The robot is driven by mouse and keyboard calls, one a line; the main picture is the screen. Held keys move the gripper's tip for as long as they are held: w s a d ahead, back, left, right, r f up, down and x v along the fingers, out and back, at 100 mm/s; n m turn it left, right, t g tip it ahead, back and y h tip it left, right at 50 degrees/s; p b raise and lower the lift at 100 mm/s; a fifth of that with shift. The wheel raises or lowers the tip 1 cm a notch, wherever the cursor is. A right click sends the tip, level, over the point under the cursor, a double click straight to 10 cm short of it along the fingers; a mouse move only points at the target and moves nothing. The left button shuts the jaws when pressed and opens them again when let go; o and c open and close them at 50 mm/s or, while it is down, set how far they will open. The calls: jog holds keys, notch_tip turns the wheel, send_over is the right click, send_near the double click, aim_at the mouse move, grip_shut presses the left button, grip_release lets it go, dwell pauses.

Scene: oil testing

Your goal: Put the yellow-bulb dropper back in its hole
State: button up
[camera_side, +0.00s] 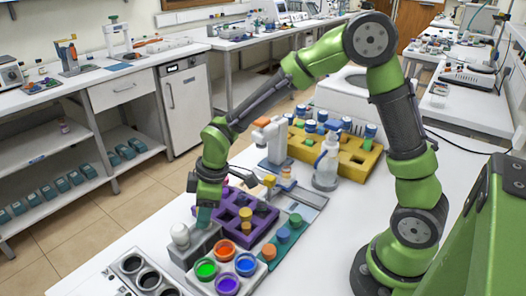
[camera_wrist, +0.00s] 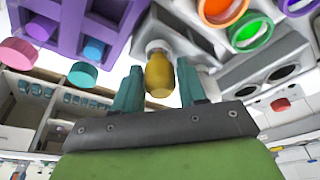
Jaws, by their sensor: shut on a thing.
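My gripper (camera_side: 204,217) points down beside the purple rack, above the grey block (camera_side: 205,243) with a white round top in the side view. In the wrist view, the yellow bulb (camera_wrist: 159,76) of the dropper sits between the two teal fingers of my gripper (camera_wrist: 160,86), which is shut on it. A pale collar (camera_wrist: 158,46) shows at the bulb's far end. The rest of the dropper is hidden in the wrist view, and my fingers hide it in the side view. I cannot tell whether its tip is in a hole.
The purple rack (camera_side: 226,200) holds capped vials. Open orange (camera_side: 222,248), green (camera_side: 205,269), blue (camera_side: 246,263) and purple (camera_side: 228,285) cups stand in front. A grey tray with dark wells (camera_side: 148,278) lies front left. A white bottle (camera_side: 326,168) and yellow rack (camera_side: 358,163) stand behind.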

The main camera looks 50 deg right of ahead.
dwell(0.8)
jog(key=o, duration=0.8)
jog(key=shift+c, duration=0.2)
jog(key=v, duration=1.6)
jog(key=s+d+r+m+t, duration=0.1)
jog(key=s+d+m+t, duration=0.4)
jog(key=s+m, duration=0.8)
jog(key=shift+s+d+r, duration=0.3)
jog(key=shift+s+d, duration=0.4)
jog(key=shift+d, duration=0.55)
